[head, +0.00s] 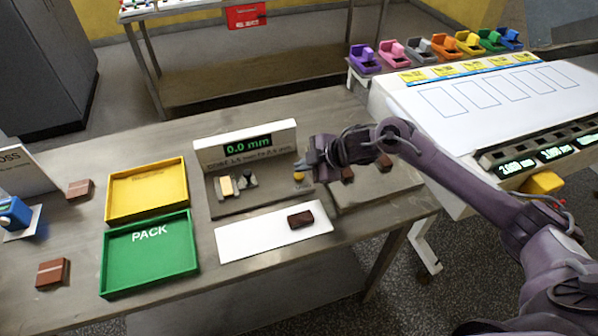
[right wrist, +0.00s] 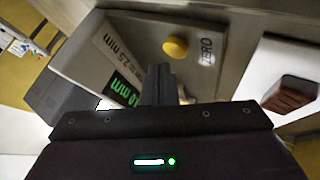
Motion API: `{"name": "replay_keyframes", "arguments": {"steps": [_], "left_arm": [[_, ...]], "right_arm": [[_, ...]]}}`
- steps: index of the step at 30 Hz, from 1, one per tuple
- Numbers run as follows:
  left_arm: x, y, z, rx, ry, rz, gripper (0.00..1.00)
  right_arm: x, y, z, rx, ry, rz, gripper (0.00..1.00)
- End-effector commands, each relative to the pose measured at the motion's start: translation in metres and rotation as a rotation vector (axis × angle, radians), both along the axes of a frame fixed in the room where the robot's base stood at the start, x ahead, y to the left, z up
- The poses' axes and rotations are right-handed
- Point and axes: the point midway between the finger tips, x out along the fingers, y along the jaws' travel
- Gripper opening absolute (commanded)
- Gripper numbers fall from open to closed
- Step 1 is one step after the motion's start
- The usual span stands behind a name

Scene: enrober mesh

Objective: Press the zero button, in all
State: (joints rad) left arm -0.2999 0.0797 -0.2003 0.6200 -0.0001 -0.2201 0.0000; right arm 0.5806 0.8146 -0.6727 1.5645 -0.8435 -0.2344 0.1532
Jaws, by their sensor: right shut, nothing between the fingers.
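The zero button is a round yellow cap (head: 298,176) at the right end of the grey gauge base. In the right wrist view the yellow button (right wrist: 175,47) sits beside the label ZERO, just beyond my fingertips. The gauge display (head: 247,144) reads 0.0 mm in green. My right gripper (head: 304,166) is shut and empty, close to the button; I cannot tell whether it touches. Its closed fingers (right wrist: 158,84) point toward the button in the right wrist view. My left gripper is not in view.
A white mat (head: 245,243) with a chocolate piece (head: 300,219) lies in front of the gauge. A yellow tray (head: 148,189) and green PACK tray (head: 150,254) stand left. Brown pieces lie on a board under my right arm. A white machine (head: 490,95) stands right.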

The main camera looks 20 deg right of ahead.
Motion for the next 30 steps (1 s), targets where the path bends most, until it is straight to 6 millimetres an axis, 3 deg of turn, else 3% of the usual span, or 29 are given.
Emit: {"name": "replay_keyframes", "arguments": {"steps": [8, 22, 30], "left_arm": [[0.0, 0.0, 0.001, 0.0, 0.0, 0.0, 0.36], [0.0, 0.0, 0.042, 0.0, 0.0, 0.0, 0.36], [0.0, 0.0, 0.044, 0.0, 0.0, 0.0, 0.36]], "right_arm": [[0.0, 0.0, 0.002, 0.001, -0.001, 0.0, 0.0], [0.0, 0.0, 0.047, 0.001, -0.001, 0.0, 0.0], [0.0, 0.0, 0.05, 0.0, -0.001, -0.001, 0.0]]}}
